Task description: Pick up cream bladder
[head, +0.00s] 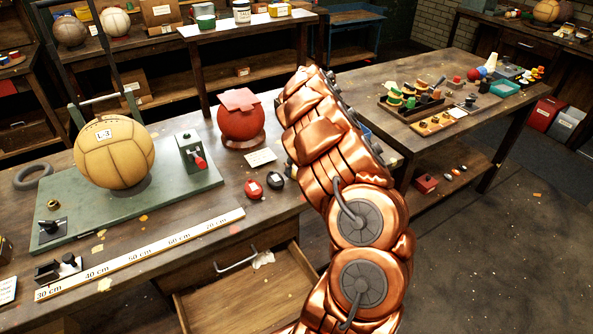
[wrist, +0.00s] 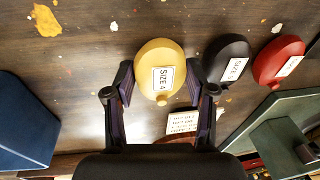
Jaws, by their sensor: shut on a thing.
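The cream bladder (wrist: 152,53) is a rounded, yellowish piece with a white "SIZE 4" label, seen in the wrist view. My gripper (wrist: 160,80) has a finger against each side of it and is shut on it. Whether the bladder is touching the tabletop or slightly above it, I cannot tell. In the head view my copper-coloured arm hides the gripper and the cream bladder. A black bladder (wrist: 228,60) marked "SIZE 5" lies close to the right finger, with a red bladder (wrist: 278,62) beyond it. In the head view the red one (head: 254,188) and black one (head: 276,180) lie left of my arm.
A green board (head: 185,200) carries a large tan ball (head: 115,157). A red ball (head: 241,120) stands behind the bladders. A paper card (wrist: 182,122) lies near the right finger, and a blue object (wrist: 25,125) is at left. An open drawer (head: 250,300) juts out below.

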